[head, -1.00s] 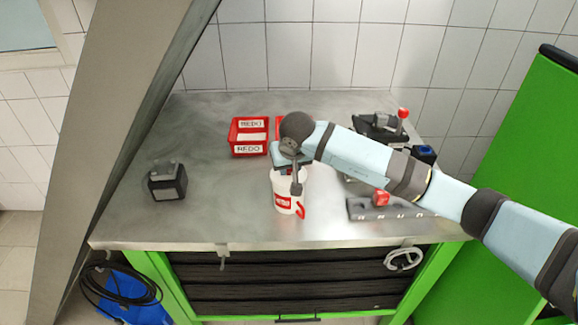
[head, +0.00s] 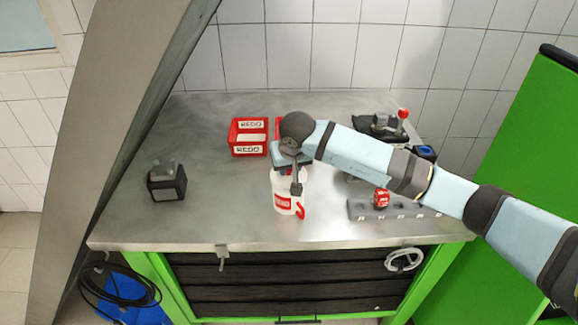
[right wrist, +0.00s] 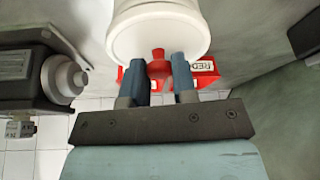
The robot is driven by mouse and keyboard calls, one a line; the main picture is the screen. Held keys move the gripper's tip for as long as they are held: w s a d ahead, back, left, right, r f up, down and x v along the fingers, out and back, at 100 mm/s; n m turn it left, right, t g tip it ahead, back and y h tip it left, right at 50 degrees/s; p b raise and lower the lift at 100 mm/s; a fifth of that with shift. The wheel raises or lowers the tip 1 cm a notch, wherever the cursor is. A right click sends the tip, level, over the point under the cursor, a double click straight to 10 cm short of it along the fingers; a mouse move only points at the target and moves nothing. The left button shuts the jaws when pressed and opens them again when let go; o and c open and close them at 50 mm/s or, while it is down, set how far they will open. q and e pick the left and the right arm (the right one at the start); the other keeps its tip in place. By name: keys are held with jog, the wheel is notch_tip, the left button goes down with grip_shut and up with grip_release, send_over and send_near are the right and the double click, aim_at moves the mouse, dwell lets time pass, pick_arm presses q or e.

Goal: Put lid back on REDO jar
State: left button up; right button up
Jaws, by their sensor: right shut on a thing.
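The white REDO jar (head: 287,194), with a red label and a red hook-shaped part low on its right, stands upright on the metal bench. My right gripper (head: 285,170) is directly over its top. In the right wrist view, my right gripper (right wrist: 158,73) is shut on the red knob (right wrist: 158,64) of the lid. The white round lid and jar body (right wrist: 158,32) show just beyond the fingers. My wrist partly hides the jar top, so I cannot tell whether the lid is fully seated. My left gripper is not in view.
A red REDO bin (head: 249,150) stands behind and left of the jar. A black device (head: 166,182) sits at left. A grey strip (head: 410,211) with a red block (head: 381,198) lies at right. A black device with a red knob (head: 403,114) stands at back right. The left front bench is clear.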

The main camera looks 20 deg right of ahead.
jog(key=shift+f+b, duration=0.2)
jog(key=shift+b, duration=0.5)
dwell(0.8)
dwell(0.3)
jog(key=o, duration=1.3)
jog(key=shift+r, duration=0.1)
jog(key=shift+r+p, duration=1.2)
jog(key=shift+r, duration=2.25)
jog(key=shift+c, duration=0.4)
grip_shut()
jog(key=shift+f, duration=0.2)
